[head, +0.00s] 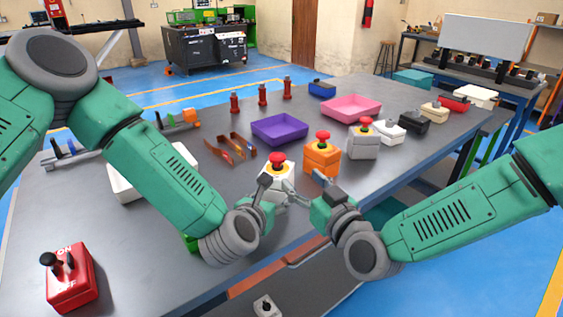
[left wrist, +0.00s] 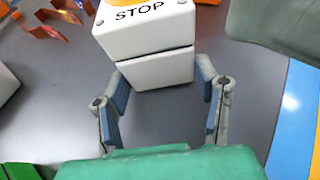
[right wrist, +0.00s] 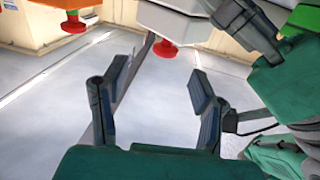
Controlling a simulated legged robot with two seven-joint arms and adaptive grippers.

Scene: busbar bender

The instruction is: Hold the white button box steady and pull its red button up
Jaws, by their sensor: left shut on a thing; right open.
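The white button box (head: 274,186) stands on the grey table near its front edge, with a red button (head: 277,160) on top. In the left wrist view the box (left wrist: 150,65) shows the word STOP and sits between the fingers. My left gripper (head: 270,192) is shut on the box's sides. My right gripper (head: 312,193) is open and empty, just right of the box. In the right wrist view the red button (right wrist: 165,48) shows inverted, beyond the open fingertips (right wrist: 161,80) and apart from them. The box's lower part is partly hidden in the head view.
An orange button box (head: 322,157) stands close behind on the right, with a grey one (head: 363,140) beyond. A purple tray (head: 279,129) and a pink tray (head: 351,107) lie farther back. A red switch box (head: 72,277) sits at front left.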

